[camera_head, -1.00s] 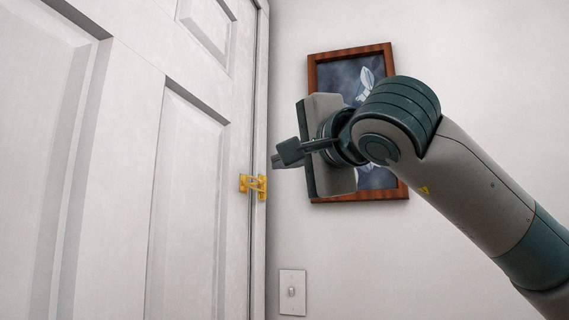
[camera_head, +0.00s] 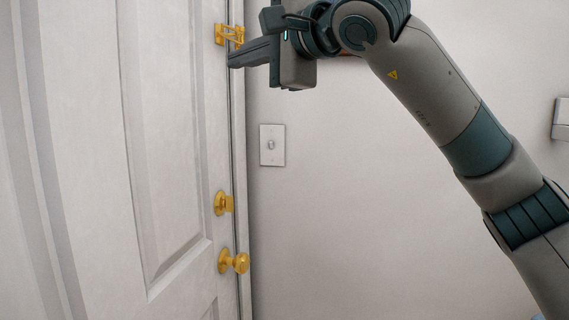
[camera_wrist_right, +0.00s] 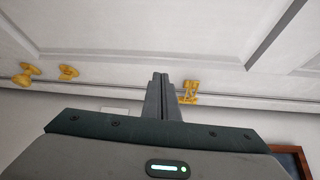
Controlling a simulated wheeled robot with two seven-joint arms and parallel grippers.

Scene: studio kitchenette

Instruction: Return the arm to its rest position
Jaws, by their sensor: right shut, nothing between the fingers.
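My right arm comes in from the right in the head view, raised in front of the wall. Its gripper (camera_head: 238,58) points left toward the door edge, just below the brass door latch (camera_head: 229,35). In the right wrist view the gripper's fingers (camera_wrist_right: 160,78) are together with nothing between them. The brass latch (camera_wrist_right: 188,92) shows just to the right of the fingertips there. I cannot tell whether the fingertips touch the door. My left gripper is not in view.
A white panelled door (camera_head: 170,150) fills the left. Below the latch are a brass deadbolt (camera_head: 223,203) and a brass door knob (camera_head: 234,262). A light switch (camera_head: 272,145) is on the wall. A picture frame (camera_wrist_right: 290,155) shows in the wrist view.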

